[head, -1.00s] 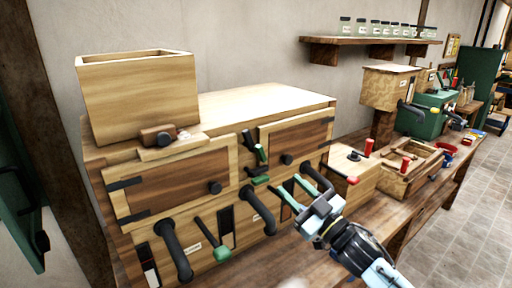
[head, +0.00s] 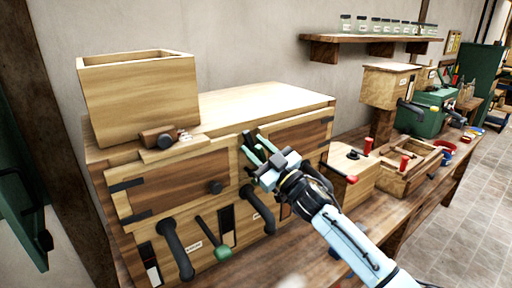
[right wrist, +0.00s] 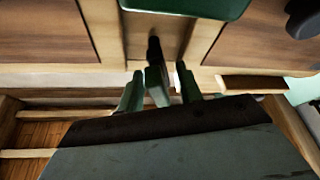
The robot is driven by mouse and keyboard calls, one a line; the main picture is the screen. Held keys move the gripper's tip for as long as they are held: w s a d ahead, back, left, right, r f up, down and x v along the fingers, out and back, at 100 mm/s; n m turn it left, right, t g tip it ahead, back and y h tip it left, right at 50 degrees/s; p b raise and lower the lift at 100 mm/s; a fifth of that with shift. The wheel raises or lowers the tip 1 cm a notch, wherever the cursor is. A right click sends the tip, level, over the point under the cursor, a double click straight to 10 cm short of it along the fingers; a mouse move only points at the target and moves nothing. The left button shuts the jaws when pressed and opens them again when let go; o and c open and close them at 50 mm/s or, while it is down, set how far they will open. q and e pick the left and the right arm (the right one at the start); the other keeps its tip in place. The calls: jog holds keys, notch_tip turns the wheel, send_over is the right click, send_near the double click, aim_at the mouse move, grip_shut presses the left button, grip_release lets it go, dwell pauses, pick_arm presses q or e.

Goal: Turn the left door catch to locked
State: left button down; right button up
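The wooden cabinet's left door (head: 165,182) is closed, with a dark knob at its right side. The right door (head: 300,140) is closed too. My right gripper (head: 257,146) is at the post between the doors and hides most of the small catches there in the head view. In the right wrist view, its fingers (right wrist: 158,90) are apart, one each side of a green catch handle (right wrist: 155,82) on a dark stem. I see gaps beside the handle. Whether this is the left door's catch I cannot tell. My left gripper is out of view.
Below the doors are thick dark handles (head: 175,250) and a green-tipped lever (head: 222,252). An open wooden box (head: 135,95) stands on the cabinet. Trays with red-topped pegs (head: 404,165) lie on the bench at right. The floor at far right is clear.

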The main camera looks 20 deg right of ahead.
jog(key=shift+w, duration=0.1)
jog(key=shift+c, duration=0.2)
grip_shut()
jog(key=shift+r+n, duration=0.1)
jog(key=shift+n, duration=0.4)
jog(key=n+g+p, duration=0.1)
jog(key=n, duration=0.1)
jog(key=n+y+p, duration=0.1)
jog(key=shift+a+n+g+y, duration=0.15)
jog(key=shift+n+g+y, duration=0.15)
jog(key=shift+n+g, duration=0.1)
jog(key=n+g+p, duration=0.1)
jog(key=n, duration=0.2)
jog(key=n+g+y+p, duration=0.1)
jog(key=n, duration=0.1)
jog(key=shift+a+n+p, duration=0.15)
jog(key=shift+n+p, duration=0.15)
jog(key=shift+n, duration=0.1)
jog(key=n+p, duration=0.1)
jog(key=n+g+p, duration=0.1)
jog(key=n, duration=0.1)
jog(key=shift+f+g, duration=0.3)
jog(key=shift+f, duration=0.05)
jog(key=shift+f+n+g+h+p, duration=0.25)
jog(key=shift+n+g+h+p, duration=0.2)
jog(key=shift+n+p, duration=0.8)
jog(key=shift+n, duration=0.35)
